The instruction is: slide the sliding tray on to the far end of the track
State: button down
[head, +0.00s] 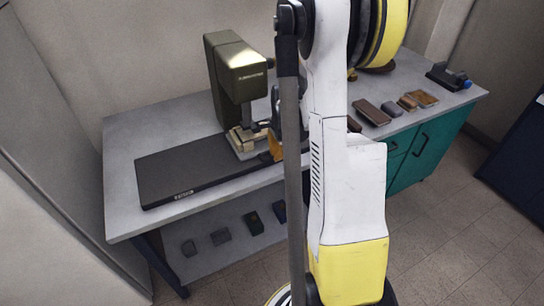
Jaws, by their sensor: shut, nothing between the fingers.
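A long flat black track (190,172) lies on the grey bench, running from the left towards the arm. A pale metal tray (243,146) sits on it, under the head of a dark olive press (236,80). My gripper (275,147) is at the right side of the tray, low over the track, with orange parts showing. It is shut and holds nothing. My arm hides part of the gripper and the right end of the track. I cannot tell whether the fingers touch the tray.
The track left of the tray is bare. Several small brown and grey items, including a dark brown block (371,113), lie at the bench's right. A black device (448,77) stands at the far right corner. Several dark blocks sit on the lower shelf (235,255).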

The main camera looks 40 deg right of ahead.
jog(key=c, duration=1.8)
grip_release()
jog(key=shift+d+f, duration=0.15)
jog(key=shift+d, duration=0.1)
jog(key=shift+o, duration=0.2)
jog(key=shift+a, duration=0.1)
notch_tip(320, 180, up, 12)
jog(key=s, duration=0.2)
jog(key=shift+a, duration=0.3)
